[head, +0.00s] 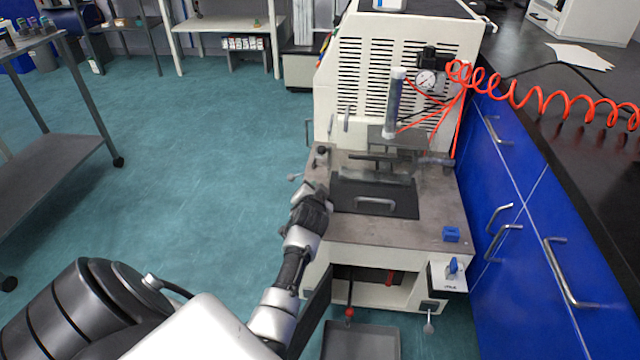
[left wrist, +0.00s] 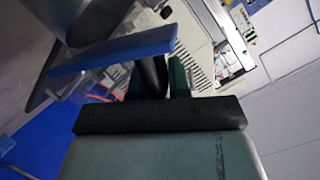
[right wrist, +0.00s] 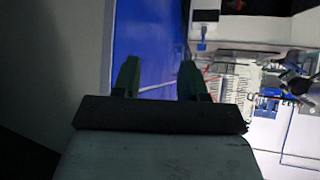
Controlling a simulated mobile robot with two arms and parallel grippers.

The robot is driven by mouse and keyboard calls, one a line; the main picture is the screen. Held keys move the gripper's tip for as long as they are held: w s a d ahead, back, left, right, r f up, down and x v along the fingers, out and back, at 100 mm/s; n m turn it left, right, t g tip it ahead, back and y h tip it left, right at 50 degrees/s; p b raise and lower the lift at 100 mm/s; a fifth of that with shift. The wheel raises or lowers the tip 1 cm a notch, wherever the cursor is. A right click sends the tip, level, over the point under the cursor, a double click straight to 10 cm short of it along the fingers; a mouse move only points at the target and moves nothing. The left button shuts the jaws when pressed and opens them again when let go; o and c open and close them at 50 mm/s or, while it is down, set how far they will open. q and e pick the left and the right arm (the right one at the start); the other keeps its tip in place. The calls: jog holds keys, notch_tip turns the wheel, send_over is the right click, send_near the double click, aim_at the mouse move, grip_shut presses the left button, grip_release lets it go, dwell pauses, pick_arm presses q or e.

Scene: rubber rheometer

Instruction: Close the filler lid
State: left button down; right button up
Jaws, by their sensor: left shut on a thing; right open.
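The machine's deck (head: 410,228) carries a dark plate with a silver handle (head: 375,204); I cannot tell for sure which part is the filler lid. My left gripper (head: 318,190) is at the deck's left edge, beside the dark plate. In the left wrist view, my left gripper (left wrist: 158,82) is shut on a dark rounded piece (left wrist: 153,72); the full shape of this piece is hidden. A blue flat panel (left wrist: 115,50) crosses that view close by. My right gripper (right wrist: 160,78) is open and empty, facing a blue cabinet front at some distance; it is outside the head view.
A press column (head: 394,95) with a pressure gauge (head: 426,79) stands behind the plate. A coiled red hose (head: 540,98) runs to the dark bench. Blue cabinets (head: 520,200) bound the right side.

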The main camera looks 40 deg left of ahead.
pick_arm(q)
jog(key=shift+s+a+f+n+h+p, duration=0.1)
jog(key=shift+s+a+n+h+p, duration=0.15)
jog(key=shift+a+n+p, duration=0.25)
jog(key=shift+s+a+n+h+p, duration=0.25)
jog(key=shift+a+n+p, duration=0.15)
jog(key=shift+n+p, duration=0.15)
jog(key=shift+s+a+f+n+t+p, duration=0.15)
jog(key=shift+a+f+n+t+p, duration=0.25)
jog(key=shift+n+p, duration=0.15)
jog(key=shift+s+a+f+n+h, duration=0.15)
jog(key=shift+f+n+h, duration=0.15)
jog(key=shift+n+h, duration=0.1)
pick_arm(e)
jog(key=s+d+g+h, duration=0.1)
jog(key=s+d+g, duration=0.1)
jog(key=s+g, duration=0.4)
jog(key=shift+s+d+f+h, duration=0.3)
jog(key=shift+s+d+f, duration=0.05)
jog(key=shift+s, duration=0.7)
pick_arm(q)
jog(key=shift+f, duration=0.1)
jog(key=c, duration=1.5)
grip_release()
jog(key=o, duration=0.3)
jog(key=shift+s+a+f, duration=0.1)
jog(key=shift+s, duration=0.05)
jog(key=shift+o, duration=0.2)
pick_arm(e)
jog(key=shift+a, duration=0.1)
